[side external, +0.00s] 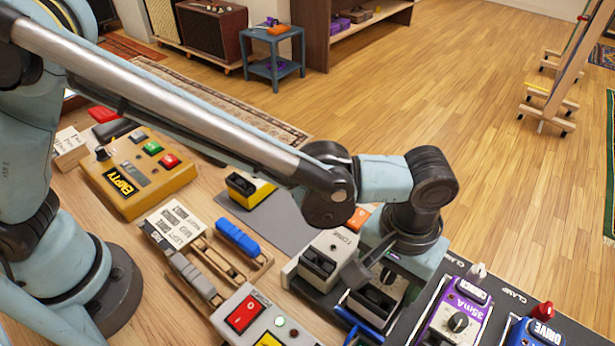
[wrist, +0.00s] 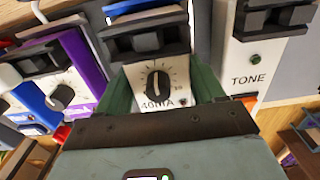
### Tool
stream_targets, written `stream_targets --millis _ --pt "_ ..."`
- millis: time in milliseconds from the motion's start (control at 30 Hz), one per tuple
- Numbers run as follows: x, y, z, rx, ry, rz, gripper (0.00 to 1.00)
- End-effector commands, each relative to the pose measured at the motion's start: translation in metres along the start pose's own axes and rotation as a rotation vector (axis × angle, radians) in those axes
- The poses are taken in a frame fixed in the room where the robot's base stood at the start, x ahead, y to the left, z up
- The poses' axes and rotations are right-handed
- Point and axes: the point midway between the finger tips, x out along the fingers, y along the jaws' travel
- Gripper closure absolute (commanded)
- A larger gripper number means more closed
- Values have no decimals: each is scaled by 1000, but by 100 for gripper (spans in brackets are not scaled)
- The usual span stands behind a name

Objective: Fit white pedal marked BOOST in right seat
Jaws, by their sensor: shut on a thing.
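A white pedal (side external: 372,300) with a black footswitch is between the jaws of my gripper (side external: 385,274). It is on or just above the dark pedalboard (side external: 405,325), between the white TONE pedal (side external: 326,250) and a purple pedal (side external: 458,318). In the wrist view the held pedal (wrist: 157,82) shows a black knob and the mark 40mA. Green fingers of my gripper (wrist: 162,88) close on both its sides. The word BOOST is not readable. I cannot tell whether the pedal rests fully down. Its seat is hidden beneath it.
A blue clamp (side external: 357,323) lies in front of the held pedal. A blue DRIVE pedal (side external: 530,332) stands at the right, with CLAMP marks behind. At left are a yellow EMPTY box (side external: 135,172) and a power unit with a red switch (side external: 243,313). The neighbouring pedals are close on both sides.

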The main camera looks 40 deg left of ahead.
Motion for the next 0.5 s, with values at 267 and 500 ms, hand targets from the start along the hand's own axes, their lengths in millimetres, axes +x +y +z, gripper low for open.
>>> stream_targets --millis 267,500 --pt "8 1 -1 0 6 6 80" --pt "8 1 -1 0 6 6 23"
